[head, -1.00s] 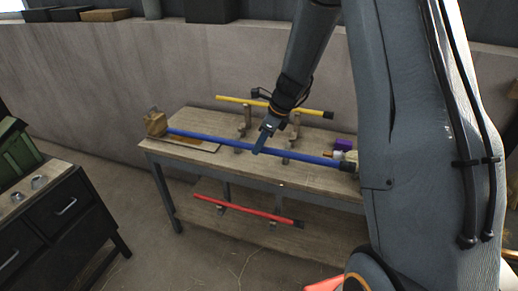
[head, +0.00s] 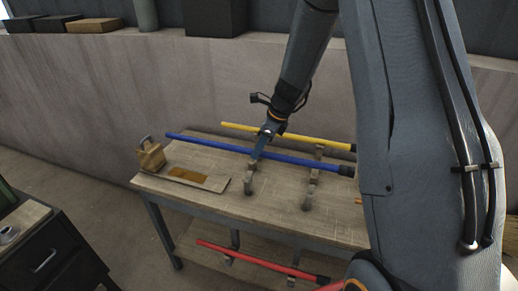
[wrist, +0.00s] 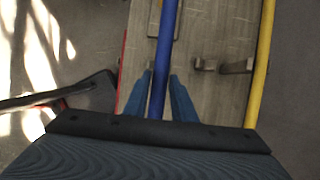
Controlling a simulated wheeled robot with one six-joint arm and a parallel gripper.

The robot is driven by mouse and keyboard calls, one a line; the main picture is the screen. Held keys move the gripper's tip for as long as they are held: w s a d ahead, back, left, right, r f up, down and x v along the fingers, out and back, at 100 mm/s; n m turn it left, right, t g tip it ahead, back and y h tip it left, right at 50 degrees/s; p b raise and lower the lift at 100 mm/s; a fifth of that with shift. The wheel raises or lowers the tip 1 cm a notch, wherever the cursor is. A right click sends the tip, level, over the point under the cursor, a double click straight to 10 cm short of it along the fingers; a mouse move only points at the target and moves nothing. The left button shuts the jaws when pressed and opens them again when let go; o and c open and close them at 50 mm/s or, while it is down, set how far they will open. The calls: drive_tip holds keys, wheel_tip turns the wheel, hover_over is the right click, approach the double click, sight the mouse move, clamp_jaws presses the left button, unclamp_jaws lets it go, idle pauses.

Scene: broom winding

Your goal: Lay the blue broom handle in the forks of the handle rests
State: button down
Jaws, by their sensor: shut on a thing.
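My gripper (head: 258,153) is shut on the blue broom handle (head: 214,146) near its middle. The handle is raised above the bench and runs roughly lengthwise, its dark cap at the right end. In the wrist view the blue handle (wrist: 163,50) passes between my two fingers (wrist: 160,98). Two front handle rests, left (head: 250,181) and right (head: 311,190), stand on the bench below and toward the viewer from the handle in the head view, with nothing in them. Their fork tops are small and hard to make out.
A yellow handle (head: 290,136) lies behind the blue one; a back rest (head: 318,153) shows beneath it. A wooden block (head: 150,158) and flat board (head: 198,179) are on the bench's left. A red handle (head: 260,262) is on the lower shelf.

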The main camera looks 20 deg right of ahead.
wheel_tip(320, 180, down, 12)
drive_tip(key=b, duration=0.9)
drive_tip(key=shift+r, duration=0.25)
idle(0.8)
drive_tip(key=c, duration=1.4)
unclamp_jaws()
